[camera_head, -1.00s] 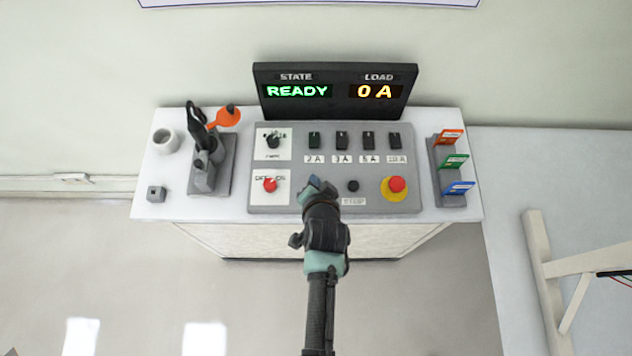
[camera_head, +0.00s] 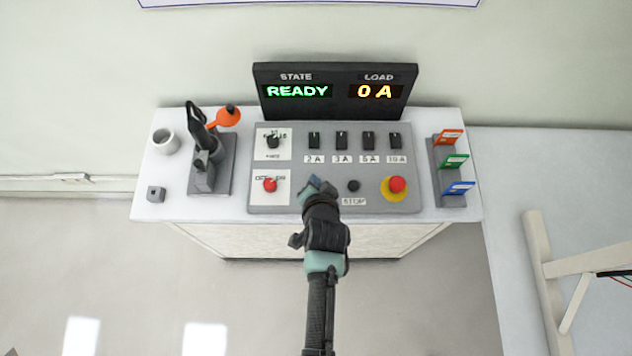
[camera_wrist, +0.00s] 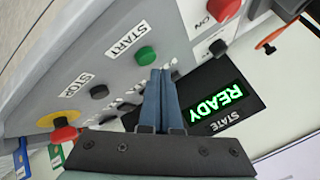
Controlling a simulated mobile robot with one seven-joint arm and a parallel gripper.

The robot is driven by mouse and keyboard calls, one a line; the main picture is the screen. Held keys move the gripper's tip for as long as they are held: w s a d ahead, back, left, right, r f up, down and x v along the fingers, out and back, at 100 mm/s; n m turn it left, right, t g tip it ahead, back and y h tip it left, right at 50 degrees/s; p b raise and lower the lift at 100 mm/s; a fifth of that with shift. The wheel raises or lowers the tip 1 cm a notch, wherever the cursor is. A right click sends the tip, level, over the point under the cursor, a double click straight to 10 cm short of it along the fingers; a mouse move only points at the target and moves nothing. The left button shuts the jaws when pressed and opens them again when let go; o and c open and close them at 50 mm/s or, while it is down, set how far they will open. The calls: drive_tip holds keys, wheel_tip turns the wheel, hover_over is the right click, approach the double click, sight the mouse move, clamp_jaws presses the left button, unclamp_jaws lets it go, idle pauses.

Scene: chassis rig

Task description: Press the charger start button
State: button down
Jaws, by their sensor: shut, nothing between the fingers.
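The green start button (camera_wrist: 146,56) stands beside its START label (camera_wrist: 128,38) on the grey control panel (camera_head: 300,205). In the head view my gripper hides the button. My gripper (camera_wrist: 160,72) is shut and empty, its blue fingertips just beside the green button in the wrist view; I cannot tell whether they touch it. In the head view the gripper (camera_head: 318,186) is over the panel's front edge, left of the black stop button (camera_head: 353,186). The display (camera_head: 335,90) reads READY and 0 A.
A red emergency button on a yellow base (camera_head: 396,187) is at right. A red knob (camera_head: 270,185) is left of my gripper. Several black switches (camera_head: 341,140) line the back. A lever unit (camera_head: 204,170) and card rack (camera_head: 450,170) flank the panel.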

drive_tip(key=shift+f+b, duration=0.3)
drive_tip(key=shift+f, duration=0.1)
drive_tip(key=shift+f+b, duration=0.35)
drive_tip(key=shift+f, duration=0.15)
idle(0.8)
drive_tip(key=shift+r, duration=0.1)
drive_tip(key=shift+r+p, duration=0.8)
drive_tip(key=shift+p, duration=0.05)
wheel_tip(320, 180, up, 5)
drive_tip(key=p, duration=0.5)
idle(0.8)
